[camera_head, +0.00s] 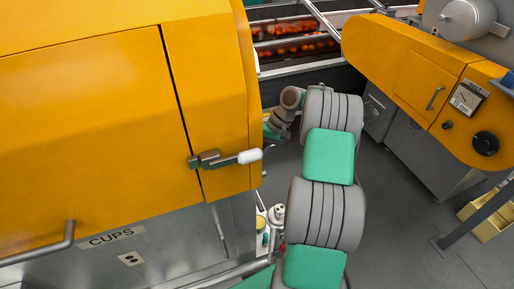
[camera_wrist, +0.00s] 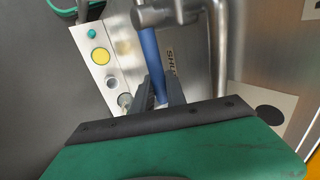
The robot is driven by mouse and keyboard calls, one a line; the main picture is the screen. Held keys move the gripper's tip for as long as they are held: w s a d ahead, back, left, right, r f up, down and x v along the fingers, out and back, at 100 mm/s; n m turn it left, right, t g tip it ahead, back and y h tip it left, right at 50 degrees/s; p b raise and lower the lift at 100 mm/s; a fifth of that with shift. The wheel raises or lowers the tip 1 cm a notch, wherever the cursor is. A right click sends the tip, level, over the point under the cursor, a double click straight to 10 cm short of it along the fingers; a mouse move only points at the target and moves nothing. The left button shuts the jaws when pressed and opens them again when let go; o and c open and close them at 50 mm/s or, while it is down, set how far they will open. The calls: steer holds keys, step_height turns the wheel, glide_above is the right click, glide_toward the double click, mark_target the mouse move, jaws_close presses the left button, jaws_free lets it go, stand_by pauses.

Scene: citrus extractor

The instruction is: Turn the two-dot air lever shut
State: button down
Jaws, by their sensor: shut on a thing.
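In the wrist view a blue lever handle (camera_wrist: 150,58) hangs down from a grey metal valve body (camera_wrist: 165,14) against a steel panel. My gripper (camera_wrist: 160,92) has its two dark fingers on either side of the handle's lower end and is shut on it. A label starting "SHU" (camera_wrist: 169,62) shows just right of the handle; the rest is covered. I cannot make out a two-dot mark. In the head view the gripper and lever are hidden behind the orange machine.
A vertical steel pipe (camera_wrist: 217,50) stands close right of the handle. A plate with a yellow round (camera_wrist: 100,56) and other buttons is at left. A pale plate with a dark disc (camera_wrist: 270,118) is at right. The orange cabinet (camera_head: 90,120) has a protruding white-tipped latch (camera_head: 249,156).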

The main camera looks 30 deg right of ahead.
steer(key=shift+f, duration=0.1)
stand_by(0.3)
steer(key=c, duration=1.3)
jaws_free()
steer(key=shift+c, duration=0.2)
steer(key=v, duration=0.7)
steer(key=shift+d+r, duration=0.25)
steer(key=shift+r, duration=0.05)
steer(key=shift+a, duration=0.1)
